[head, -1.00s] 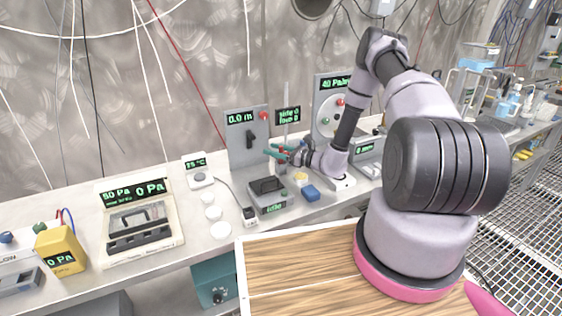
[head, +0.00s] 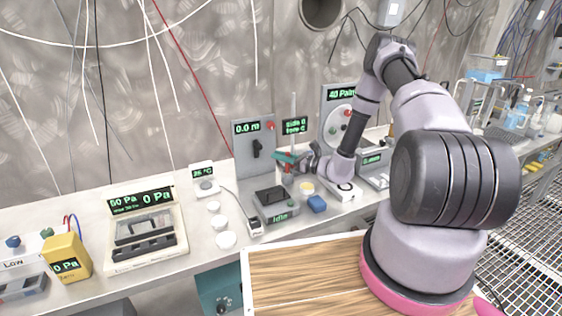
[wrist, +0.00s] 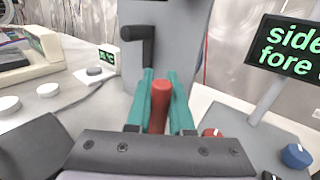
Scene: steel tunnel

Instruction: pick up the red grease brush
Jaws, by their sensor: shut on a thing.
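The red grease brush (wrist: 161,106) shows in the wrist view as a rounded red end standing between the two teal fingers of my gripper (wrist: 160,98). The fingers are shut on it, one on each side. The rest of the brush is hidden behind the gripper body. In the head view my gripper (head: 284,157) is above the back of the bench, in front of the grey panel; the brush is too small to make out clearly there.
A grey panel (head: 243,153) with a black handle stands close behind my gripper. A green-lettered sign (wrist: 290,47) stands at its right. The wooden top (head: 300,275) is clear.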

